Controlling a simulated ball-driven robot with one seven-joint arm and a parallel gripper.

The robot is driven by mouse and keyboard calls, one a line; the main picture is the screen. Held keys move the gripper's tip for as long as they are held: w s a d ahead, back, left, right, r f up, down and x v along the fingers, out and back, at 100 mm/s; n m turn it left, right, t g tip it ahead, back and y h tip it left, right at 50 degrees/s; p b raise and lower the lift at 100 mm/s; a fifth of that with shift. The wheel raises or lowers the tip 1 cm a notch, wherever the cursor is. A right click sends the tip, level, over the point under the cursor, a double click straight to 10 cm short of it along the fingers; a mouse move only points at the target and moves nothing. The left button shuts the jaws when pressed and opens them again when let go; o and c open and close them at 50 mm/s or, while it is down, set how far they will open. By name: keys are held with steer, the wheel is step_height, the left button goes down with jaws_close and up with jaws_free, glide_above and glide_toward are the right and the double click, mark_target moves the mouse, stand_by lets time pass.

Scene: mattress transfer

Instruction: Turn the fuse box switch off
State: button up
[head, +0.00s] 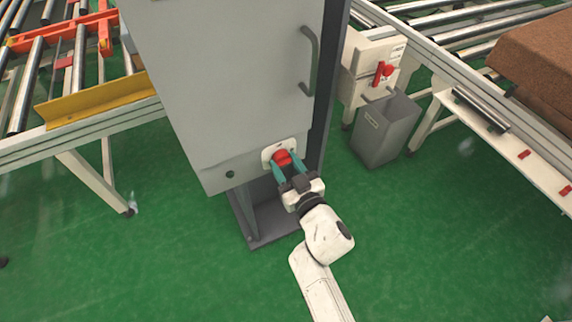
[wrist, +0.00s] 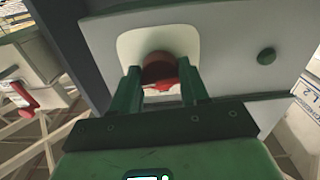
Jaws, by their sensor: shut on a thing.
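The fuse box switch is a red knob (head: 283,157) on a pale plate (head: 267,152) low on the front of a tall grey cabinet (head: 240,80). My gripper (head: 284,165) is at the cabinet's lower edge with its two green fingers on either side of the red knob, shut on it. In the wrist view the red knob (wrist: 158,68) sits between the fingertips, in front of the pale plate (wrist: 128,46). The fingers hide part of the knob, and its exact turn angle is hard to tell.
A second red handle (head: 383,72) is on a pale box to the right, above a grey bin (head: 387,130). Roller conveyors stand left and right, one with a brown mattress block (head: 535,60). The green floor in front is clear.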

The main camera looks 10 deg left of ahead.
steer(key=shift+d+n+b, duration=0.1)
steer(key=shift+n+b, duration=1.4)
steer(key=shift+n, duration=7.1)
steer(key=o, duration=1.1)
steer(key=shift+r, duration=0.1)
steer(key=shift+c, duration=0.2)
steer(key=p+v, duration=0.2)
steer(key=v, duration=0.8)
steer(key=shift+s+d, duration=0.25)
steer(key=shift+s, duration=0.05)
